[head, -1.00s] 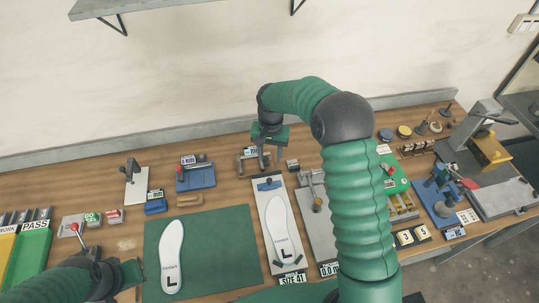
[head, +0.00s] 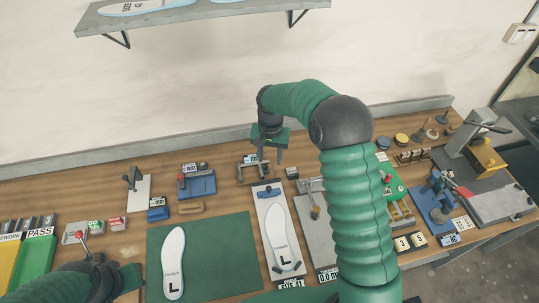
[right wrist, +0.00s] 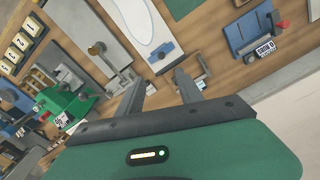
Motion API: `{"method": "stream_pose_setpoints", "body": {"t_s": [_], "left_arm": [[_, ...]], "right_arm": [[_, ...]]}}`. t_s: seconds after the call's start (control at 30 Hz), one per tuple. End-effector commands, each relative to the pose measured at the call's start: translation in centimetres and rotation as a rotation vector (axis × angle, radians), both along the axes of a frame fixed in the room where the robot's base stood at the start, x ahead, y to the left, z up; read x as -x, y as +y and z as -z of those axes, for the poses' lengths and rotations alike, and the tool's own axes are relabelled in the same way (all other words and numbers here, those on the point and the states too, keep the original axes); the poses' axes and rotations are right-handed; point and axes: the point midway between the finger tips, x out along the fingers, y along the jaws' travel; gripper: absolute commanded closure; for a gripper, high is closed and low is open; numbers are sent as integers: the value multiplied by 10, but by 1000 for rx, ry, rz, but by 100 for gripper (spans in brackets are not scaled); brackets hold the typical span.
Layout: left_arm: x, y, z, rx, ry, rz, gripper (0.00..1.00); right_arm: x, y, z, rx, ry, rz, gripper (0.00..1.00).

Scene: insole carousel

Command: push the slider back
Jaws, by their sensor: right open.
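The slider (head: 266,193) is a small blue block across the far end of a pale measuring board (head: 262,210) marked SIZE 41. A white insole (head: 281,238) marked L lies on that board with its toe just short of the slider. The slider also shows in the right wrist view (right wrist: 166,56). My right gripper (head: 270,157) is open and empty behind the board's far end, apart from the slider. Its two spread fingers show in the right wrist view (right wrist: 160,92). My left gripper (head: 132,276) is at the lower left, away from the board; its jaw opening is unclear.
A metal fixture (head: 250,172) stands close behind the board, near my right fingers. A grey gauge (head: 316,220) stands directly right. A green mat (head: 215,250) with another insole (head: 173,262) lies left. A blue tool (head: 197,185) stands back left.

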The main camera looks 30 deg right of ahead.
Motion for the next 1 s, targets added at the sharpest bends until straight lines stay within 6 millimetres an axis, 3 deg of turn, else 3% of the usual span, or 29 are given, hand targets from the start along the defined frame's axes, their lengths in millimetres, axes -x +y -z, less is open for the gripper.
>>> {"method": "stream_pose_setpoints", "body": {"t_s": [0.13,0.23,0.5,0.7,0.83,1.0], "left_arm": [[0,0,5,0,0,0,100],[0,0,12,0,0,0,100],[0,0,29,0,0,0,100],[0,0,32,0,0,0,100],[0,0,32,0,0,0,100],[0,0,32,0,0,0,100]], "right_arm": [[-1,0,-9,1,-3,1,57],[-1,0,-27,1,-6,0,57],[-1,0,-107,1,-7,0,57],[0,0,-153,0,-2,0,57],[1,0,-165,-1,1,0,57],[1,0,-168,0,1,0,57]]}}
